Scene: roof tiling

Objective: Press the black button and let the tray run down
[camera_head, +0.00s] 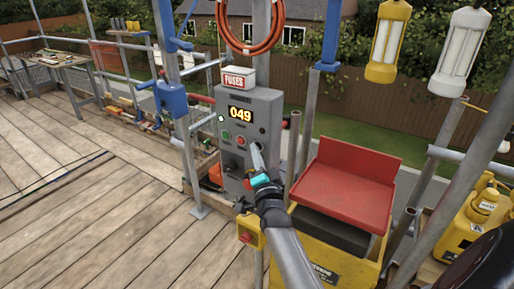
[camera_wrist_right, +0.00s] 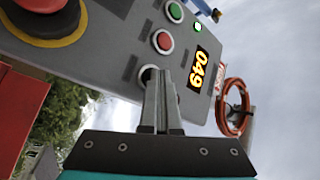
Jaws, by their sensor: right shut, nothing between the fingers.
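The grey control box (camera_head: 232,158) stands on the scaffold, with a lit display reading 049. In the right wrist view the black button (camera_wrist_right: 147,74) shows beside and partly behind my fingertips. In the head view it is hidden by my gripper. My right gripper (camera_head: 255,148) is shut and empty, its fingertips (camera_wrist_right: 160,75) at the button. I cannot tell whether they touch or press it. A red tray (camera_head: 352,180) sits tilted above a yellow machine, right of the box. My left gripper is not in view.
A green button (camera_head: 225,134) and a red button (camera_head: 240,141) are left of my fingertips on the box. A large red knob with a yellow ring (camera_wrist_right: 45,28) is on the same panel. A fuses box (camera_head: 234,78) sits on top. Scaffold poles stand close by.

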